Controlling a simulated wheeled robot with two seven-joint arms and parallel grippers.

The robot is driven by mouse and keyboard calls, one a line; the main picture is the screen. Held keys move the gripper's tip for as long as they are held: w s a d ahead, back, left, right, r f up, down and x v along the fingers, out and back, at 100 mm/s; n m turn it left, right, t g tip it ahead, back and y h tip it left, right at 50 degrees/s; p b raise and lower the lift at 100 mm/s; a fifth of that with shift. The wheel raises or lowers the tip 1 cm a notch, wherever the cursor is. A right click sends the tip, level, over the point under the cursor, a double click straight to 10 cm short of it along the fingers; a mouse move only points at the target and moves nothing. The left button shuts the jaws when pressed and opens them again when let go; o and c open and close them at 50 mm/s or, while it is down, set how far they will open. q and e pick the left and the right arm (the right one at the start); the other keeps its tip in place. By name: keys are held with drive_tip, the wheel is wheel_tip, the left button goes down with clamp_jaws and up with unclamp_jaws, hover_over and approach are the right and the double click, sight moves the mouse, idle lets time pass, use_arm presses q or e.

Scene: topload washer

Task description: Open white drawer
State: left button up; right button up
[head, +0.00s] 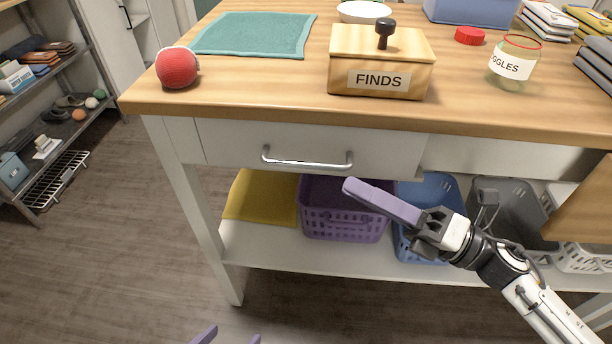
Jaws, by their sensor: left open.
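The white drawer (230,143) is under the left part of the wooden tabletop, with a metal bar handle (305,163) across its front. No drawer interior shows; I cannot tell whether its front stands slightly proud of the frame. My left gripper (230,338) shows only as two purple fingertips at the bottom edge. They are apart, with nothing visible between them, well below the handle. My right gripper (352,187) comes in from the right, its purple finger end just below and near the handle's right end in the picture. Its fingers overlap, so their opening is hidden. I see nothing held in it.
On the tabletop (270,98) are a red ball (177,67), a teal cloth (255,34), a FINDS box (380,62) and a glass jar (514,62). Baskets, including a purple one (345,222), stand on the lower shelf. Open floor lies left, before a metal rack (90,60).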

sight(306, 162)
drive_tip(key=x, duration=1)
drive_tip(key=shift+s+a+r+p, duration=0.1)
drive_tip(key=shift+a+p, duration=0.05)
drive_tip(key=shift+p, duration=0.25)
clamp_jaws()
